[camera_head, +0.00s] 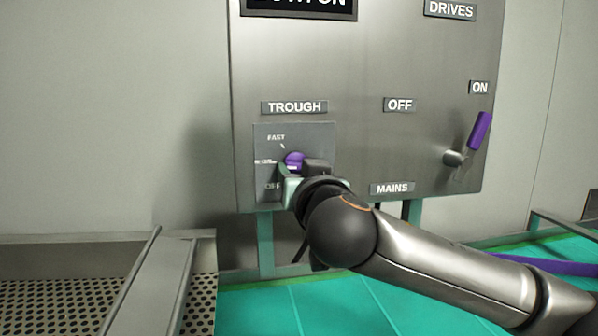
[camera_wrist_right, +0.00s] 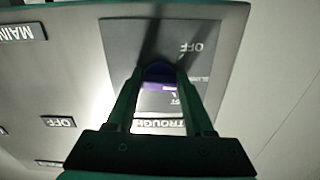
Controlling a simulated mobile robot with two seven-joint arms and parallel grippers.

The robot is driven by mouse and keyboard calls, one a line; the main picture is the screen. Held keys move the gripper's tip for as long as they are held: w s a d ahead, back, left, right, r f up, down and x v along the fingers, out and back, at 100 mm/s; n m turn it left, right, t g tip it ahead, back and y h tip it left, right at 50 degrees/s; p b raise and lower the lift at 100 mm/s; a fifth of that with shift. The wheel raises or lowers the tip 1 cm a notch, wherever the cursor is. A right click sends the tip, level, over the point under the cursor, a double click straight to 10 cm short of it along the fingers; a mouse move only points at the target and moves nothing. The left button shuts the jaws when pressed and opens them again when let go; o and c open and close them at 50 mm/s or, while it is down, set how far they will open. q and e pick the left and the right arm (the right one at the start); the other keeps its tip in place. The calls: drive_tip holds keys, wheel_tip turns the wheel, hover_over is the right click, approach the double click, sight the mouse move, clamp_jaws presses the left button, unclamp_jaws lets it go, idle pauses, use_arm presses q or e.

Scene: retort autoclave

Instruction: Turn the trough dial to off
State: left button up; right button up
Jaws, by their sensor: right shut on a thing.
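The trough dial (camera_head: 294,158) is a purple knob on a grey plate (camera_head: 314,138) under the TROUGH label (camera_head: 294,107). The plate carries FAST at the top, a small middle label, and OFF at lower left, partly covered. My right gripper (camera_head: 294,172) reaches the plate from the lower right, and its fingers are shut on the dial. In the right wrist view, which is upside down, the fingers (camera_wrist_right: 160,75) close around the purple dial (camera_wrist_right: 157,73). The fingers hide much of it, and I cannot tell which mark it points to. My left gripper is not in view.
A purple-handled mains lever (camera_head: 480,131) stands at the panel's right, tilted up towards ON. The steel panel (camera_head: 400,60) stands on green legs. A perforated trough with rails (camera_head: 170,285) is at lower left. My right arm crosses the lower right above a green floor.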

clamp_jaws()
drive_tip(key=shift+f, duration=0.1)
drive_tip(key=shift+d+n+p, duration=0.15)
drive_tip(key=shift+n+p, duration=0.05)
drive_tip(key=shift+n, duration=2.3)
drive_tip(key=shift+d+n+p, duration=0.1)
drive_tip(key=shift+n+p, duration=0.05)
drive_tip(key=shift+n, duration=2.35)
